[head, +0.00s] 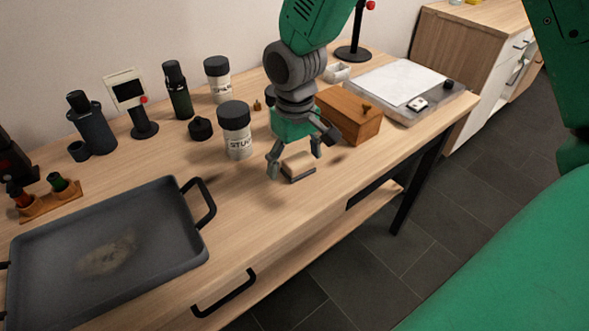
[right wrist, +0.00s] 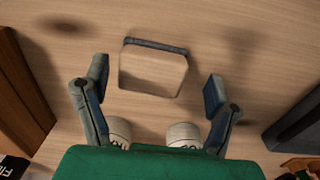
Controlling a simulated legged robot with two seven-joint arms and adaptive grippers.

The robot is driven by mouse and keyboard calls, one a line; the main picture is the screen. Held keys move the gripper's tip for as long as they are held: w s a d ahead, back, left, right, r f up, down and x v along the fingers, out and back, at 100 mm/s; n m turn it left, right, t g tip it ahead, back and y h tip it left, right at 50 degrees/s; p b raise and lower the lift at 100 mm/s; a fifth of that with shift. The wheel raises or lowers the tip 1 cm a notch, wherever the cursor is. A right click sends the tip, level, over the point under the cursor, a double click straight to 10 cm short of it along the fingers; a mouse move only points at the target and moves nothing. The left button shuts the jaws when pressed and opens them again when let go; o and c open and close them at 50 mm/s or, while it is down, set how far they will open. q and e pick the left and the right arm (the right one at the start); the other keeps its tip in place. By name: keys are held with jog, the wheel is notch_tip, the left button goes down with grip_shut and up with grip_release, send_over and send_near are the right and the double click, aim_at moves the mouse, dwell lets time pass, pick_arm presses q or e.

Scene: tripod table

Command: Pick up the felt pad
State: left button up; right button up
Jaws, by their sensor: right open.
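The felt pad (head: 299,167) looks like a small tan, roughly square piece with one dark edge. It lies on the wooden table (head: 250,205) near the front edge. In the right wrist view the pad (right wrist: 152,72) is between the two fingers, with clear space on both sides. My right gripper (head: 295,162) points down just over the pad, its fingers spread and empty; it also shows in the right wrist view (right wrist: 157,80). The fingers partly cover the pad in the head view. I cannot tell the exact height above it. My left gripper is not in view.
A wooden box (head: 352,117) stands close behind right of the gripper, and a white-labelled jar (head: 237,138) stands to its left. A large grey pan (head: 55,240) fills the left front. A board with white paper (head: 400,82) lies at the right. The table in front of the jar is clear.

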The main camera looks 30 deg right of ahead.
aim_at(297, 159)
jog(key=shift+f, duration=0.55)
jog(key=shift+d, duration=0.65)
jog(key=c, duration=1.3)
jog(key=shift+o, duration=0.2)
jog(key=shift+a+r, duration=0.1)
jog(key=shift+a, duration=0.35)
jog(key=shift+r, duration=0.35)
jog(key=r+p, duration=0.1)
jog(key=r, duration=0.4)
jog(key=r+p, duration=0.1)
jog(key=r, duration=0.2)
jog(key=shift+d+r+p, duration=0.25)
jog(key=shift+d+p, duration=0.1)
jog(key=shift+a+r, duration=0.1)
jog(key=shift+r, duration=0.15)
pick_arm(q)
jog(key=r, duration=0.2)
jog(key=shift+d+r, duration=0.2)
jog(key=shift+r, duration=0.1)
pick_arm(e)
jog(key=shift+a+r, duration=0.1)
jog(key=shift+a, duration=0.1)
